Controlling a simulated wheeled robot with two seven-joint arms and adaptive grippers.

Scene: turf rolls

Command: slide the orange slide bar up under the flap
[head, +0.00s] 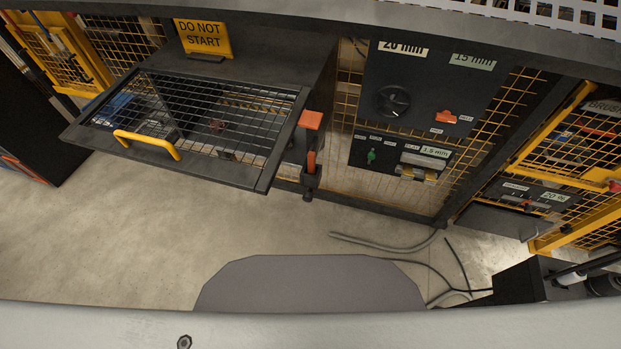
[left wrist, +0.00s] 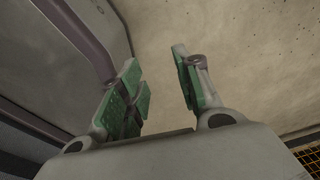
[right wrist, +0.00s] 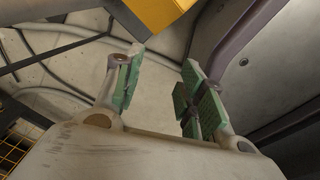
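A flap (head: 275,150) with a dark frame, wire mesh and a yellow handle (head: 147,143) juts out from the machine in the head view. It looks roughly level. An orange slide bar (head: 311,162) stands in a dark bracket beside the flap's right edge. An orange block (head: 311,120) sits above it; I cannot tell whether they are one piece. My left gripper (left wrist: 160,85) is open and empty over bare floor in the left wrist view. My right gripper (right wrist: 157,88) is open and empty in the right wrist view. Neither gripper shows in the head view.
A yellow "DO NOT START" sign (head: 203,38) stands behind the flap. A dark control panel (head: 425,85) with a knob and switches is to the right. Yellow mesh guards (head: 580,140) stand farther right. Cables (head: 390,245) lie on the floor. Floor (head: 150,220) before the flap is clear.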

